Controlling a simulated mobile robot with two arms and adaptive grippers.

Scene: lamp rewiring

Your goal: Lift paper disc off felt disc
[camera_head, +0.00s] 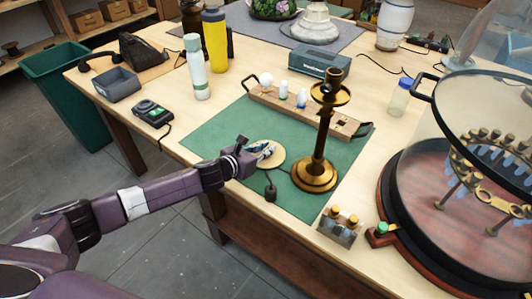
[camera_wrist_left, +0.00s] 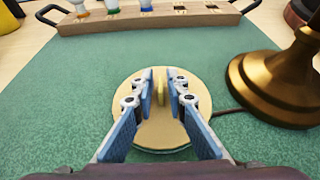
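A pale tan paper disc (camera_wrist_left: 160,135) lies on the green mat in front of the brass lamp stand, and it also shows in the head view (camera_head: 275,160). A thin green rim, likely the felt disc (camera_wrist_left: 162,153), shows under its near edge; the rest is hidden. A small upright tan tab (camera_wrist_left: 160,92) stands on the paper disc. My left gripper (camera_head: 265,152) is low over the disc. In the wrist view its blue-padded fingers (camera_wrist_left: 160,95) are apart, one on each side of the tab, with narrow gaps visible. My right gripper is not in view.
The brass lamp stand (camera_head: 318,170) stands close on the right, with a dark cord near its base. A wooden bulb holder (camera_head: 310,112) lies behind. A small black object (camera_head: 270,192) is in front. The mat's left part (camera_head: 215,135) is clear.

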